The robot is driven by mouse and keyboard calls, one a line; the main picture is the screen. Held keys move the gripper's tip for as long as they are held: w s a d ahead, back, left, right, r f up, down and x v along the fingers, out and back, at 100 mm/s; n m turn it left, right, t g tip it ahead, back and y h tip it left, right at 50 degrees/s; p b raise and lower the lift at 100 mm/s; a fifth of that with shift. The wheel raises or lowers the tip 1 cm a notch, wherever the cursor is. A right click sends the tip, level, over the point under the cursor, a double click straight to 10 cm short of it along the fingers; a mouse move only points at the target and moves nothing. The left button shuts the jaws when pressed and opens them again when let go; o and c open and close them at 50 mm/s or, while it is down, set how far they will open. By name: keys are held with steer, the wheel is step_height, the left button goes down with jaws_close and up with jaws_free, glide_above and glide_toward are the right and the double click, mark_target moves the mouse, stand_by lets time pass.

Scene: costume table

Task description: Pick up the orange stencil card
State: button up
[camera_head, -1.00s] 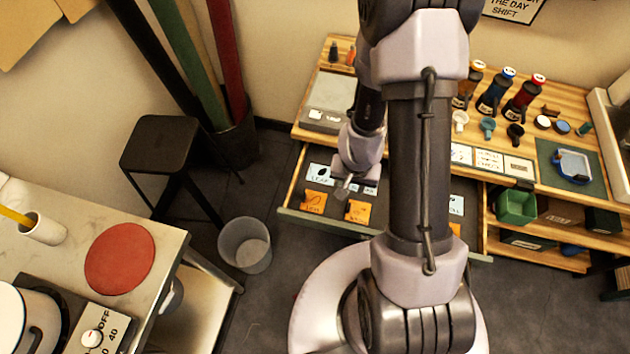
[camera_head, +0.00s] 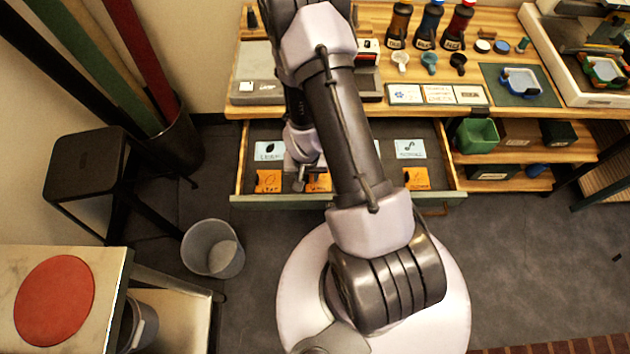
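Several orange cards lie in the open drawer: one at its left (camera_head: 268,182), one beside my gripper (camera_head: 319,184), and one at its right (camera_head: 417,178). Each has dark markings with small lettering, too small to read surely here. The pictures do not show which one the task names. My gripper (camera_head: 305,178) points down over the left part of the drawer, between the left and middle orange cards, partly covering the middle one. Its fingers are small and partly hidden by the wrist, so their opening is unclear. No card is visibly held.
Blue cards (camera_head: 410,149) lie behind the orange ones in the drawer (camera_head: 330,201). The wooden table (camera_head: 385,108) above carries bottles, stamps and a grey box (camera_head: 258,87). A waste bin (camera_head: 212,248) and black stool (camera_head: 85,165) stand at left. Open floor lies right of my base.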

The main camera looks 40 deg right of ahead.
steer(key=shift+r, duration=0.1)
jaws_close()
steer(key=shift+r, duration=0.1)
